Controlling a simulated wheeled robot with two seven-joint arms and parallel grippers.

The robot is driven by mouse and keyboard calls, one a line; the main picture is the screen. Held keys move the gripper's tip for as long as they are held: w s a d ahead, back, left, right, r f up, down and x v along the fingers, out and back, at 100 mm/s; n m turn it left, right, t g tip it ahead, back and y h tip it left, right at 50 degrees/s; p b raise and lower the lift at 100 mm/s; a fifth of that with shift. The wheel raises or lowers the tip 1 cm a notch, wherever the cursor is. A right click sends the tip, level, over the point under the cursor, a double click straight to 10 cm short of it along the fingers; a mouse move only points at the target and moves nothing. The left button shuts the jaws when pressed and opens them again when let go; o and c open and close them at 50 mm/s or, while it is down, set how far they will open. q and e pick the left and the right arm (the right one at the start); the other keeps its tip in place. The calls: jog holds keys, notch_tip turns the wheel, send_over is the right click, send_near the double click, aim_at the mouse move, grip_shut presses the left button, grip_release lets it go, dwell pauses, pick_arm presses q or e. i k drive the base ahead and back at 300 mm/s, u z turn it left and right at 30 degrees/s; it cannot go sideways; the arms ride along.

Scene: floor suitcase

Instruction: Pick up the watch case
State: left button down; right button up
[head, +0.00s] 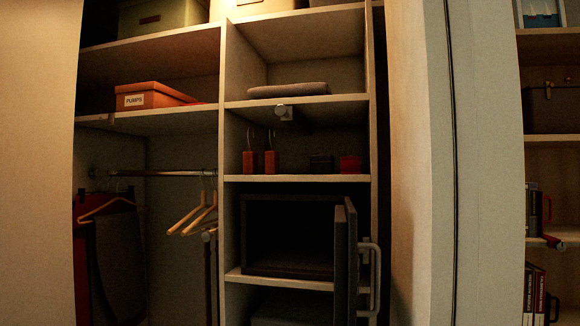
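A small dark box (321,163) and a small red box (350,164) stand side by side on a middle shelf of the closet's right column. Either may be the watch case; I cannot tell which from this dim view. Neither of my grippers is in view, and nothing is touching these boxes.
Two reddish-brown hanging blocks (271,162) stand left on the same shelf. Below, a dark safe-like box (290,235) has its door (346,262) swung open. An orange box (150,96) labelled PUMPS sits upper left. Wooden hangers (195,215) hang below it.

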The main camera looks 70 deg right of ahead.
aim_at(320, 164)
jog(key=i, duration=1.85)
jog(key=z, duration=2.25)
